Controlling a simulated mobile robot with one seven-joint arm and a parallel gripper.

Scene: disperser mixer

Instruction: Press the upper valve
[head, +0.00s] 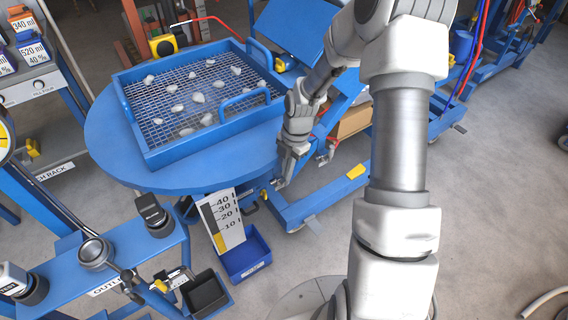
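My gripper (281,182) hangs fingers-down just off the right edge of the round blue table (105,150), above the floor. Its fingers are small and partly dark, and I cannot tell whether they are open or shut. No valve is clearly marked as the upper one. A small yellow handle (160,286) shows on the pipework by the outlet at the lower left. Another yellow fitting (32,147) is on the rack at the left. My gripper is apart from both, well to their right.
A blue sieve tray (160,157) with pale lumps stands on the round table. A scale plate (222,222) and a blue bin (245,258) are below it. A black cup (153,214) stands on the blue outlet bench (70,270).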

